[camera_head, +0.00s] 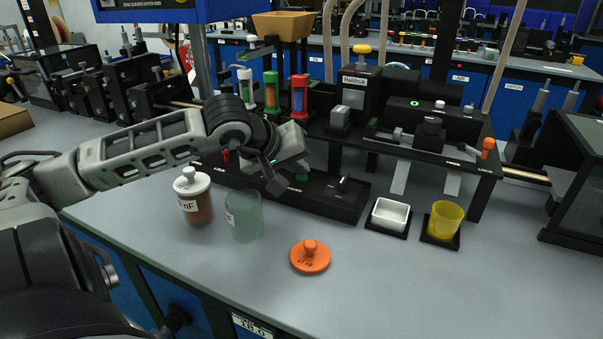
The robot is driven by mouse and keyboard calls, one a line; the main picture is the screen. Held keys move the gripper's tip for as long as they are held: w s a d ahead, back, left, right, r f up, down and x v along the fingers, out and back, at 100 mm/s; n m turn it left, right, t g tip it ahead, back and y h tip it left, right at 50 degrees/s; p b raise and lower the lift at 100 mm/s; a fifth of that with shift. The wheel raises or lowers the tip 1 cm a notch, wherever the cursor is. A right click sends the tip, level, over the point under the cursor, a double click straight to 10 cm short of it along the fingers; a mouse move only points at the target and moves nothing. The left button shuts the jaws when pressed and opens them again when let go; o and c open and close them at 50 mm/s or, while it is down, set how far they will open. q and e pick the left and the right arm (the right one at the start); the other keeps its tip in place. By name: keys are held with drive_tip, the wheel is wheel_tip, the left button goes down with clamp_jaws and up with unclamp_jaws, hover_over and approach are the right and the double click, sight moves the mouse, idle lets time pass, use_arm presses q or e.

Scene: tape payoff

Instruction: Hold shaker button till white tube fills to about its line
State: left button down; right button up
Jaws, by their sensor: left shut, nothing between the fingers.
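My left gripper (275,180) reaches in from the left over the black machine base (335,200), fingers shut and empty. A green button (301,177) shows just right of the fingertips; I cannot tell whether they touch it. The white tube (245,88) stands at the left of three tubes in the rack behind my wrist. Its fill and line are too small to read. Beside it stand a green tube (271,92) and a red and blue tube (299,97). A tan hopper (284,25) sits above them. My right gripper is not in view.
On the bench front are a white-lidded brown jar (196,204), a clear greenish beaker (244,218), and an orange lid (310,256). A white dish (390,214) and yellow cup (444,220) stand on the right. The front right bench is clear.

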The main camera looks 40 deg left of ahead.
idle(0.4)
use_arm(q)
drive_tip(key=shift+r, duration=0.2)
drive_tip(key=shift+r+p, duration=0.3)
drive_tip(key=shift+r, duration=0.4)
drive_tip(key=shift+r, duration=0.1)
wheel_tip(320, 180, up, 5)
drive_tip(key=shift+f+p, duration=0.1)
drive_tip(key=shift+p, duration=1.05)
